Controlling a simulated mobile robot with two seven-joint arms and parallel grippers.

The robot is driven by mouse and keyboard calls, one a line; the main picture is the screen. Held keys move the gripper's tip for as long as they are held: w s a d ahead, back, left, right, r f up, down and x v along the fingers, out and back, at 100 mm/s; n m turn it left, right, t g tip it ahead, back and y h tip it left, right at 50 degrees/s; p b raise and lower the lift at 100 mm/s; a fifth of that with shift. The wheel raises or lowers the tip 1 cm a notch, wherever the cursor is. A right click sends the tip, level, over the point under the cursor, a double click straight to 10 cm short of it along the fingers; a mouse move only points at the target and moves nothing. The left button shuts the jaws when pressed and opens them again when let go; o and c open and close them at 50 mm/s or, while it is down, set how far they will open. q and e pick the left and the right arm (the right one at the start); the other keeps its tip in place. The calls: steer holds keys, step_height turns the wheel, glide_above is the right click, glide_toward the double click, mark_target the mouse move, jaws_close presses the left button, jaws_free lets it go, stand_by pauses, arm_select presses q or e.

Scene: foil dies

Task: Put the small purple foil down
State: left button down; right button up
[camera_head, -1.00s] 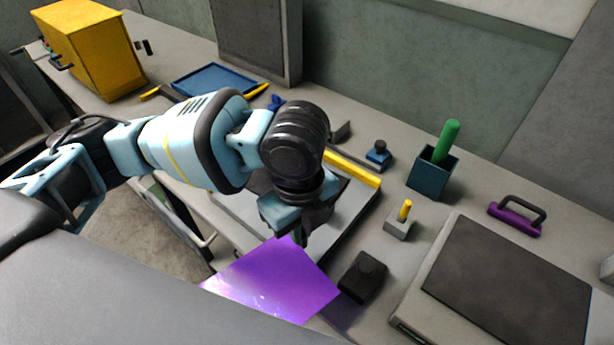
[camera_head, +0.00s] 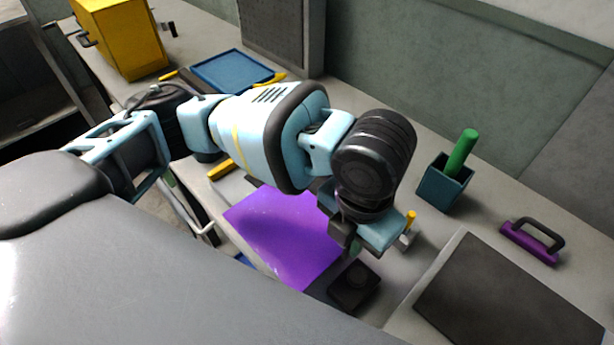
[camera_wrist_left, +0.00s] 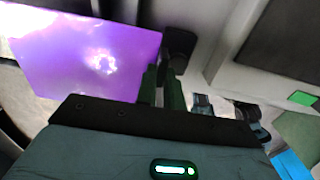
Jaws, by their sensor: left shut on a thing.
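The small purple foil (camera_head: 285,235) is a glossy, flat sheet, seen in the head view at the middle, left of my left gripper. My left gripper (camera_head: 352,245) is shut on the foil near its right edge. In the left wrist view the foil (camera_wrist_left: 85,62) spreads out to the left of the green fingers (camera_wrist_left: 162,88), its right edge by them. Whether the foil touches the worktop below cannot be told. Part of the foil's far edge is hidden behind my left arm. My right gripper does not show.
A black block with a knob (camera_head: 354,286) stands just below the gripper. A teal cup with a green rod (camera_head: 445,188), a blue tray (camera_head: 232,68) and a yellow cabinet (camera_head: 120,38) stand farther back.

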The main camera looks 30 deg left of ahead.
arm_select(q)
steer(key=w+a, duration=0.2)
steer(key=w, duration=0.2)
steer(key=w+a+f, duration=0.1)
steer(key=w+a, duration=0.1)
steer(key=w, duration=0.3)
steer(key=w+a, duration=0.3)
steer(key=w, duration=0.2)
steer(key=shift+f, duration=0.2)
steer(key=shift+w+a+f, duration=0.1)
steer(key=shift+w+f, duration=0.05)
steer(key=shift+f, duration=1.75)
steer(key=c, duration=1.9)
jaws_free()
steer(key=o, duration=0.4)
step_height(320, 180, up, 12)
steer(key=shift+r, duration=0.15)
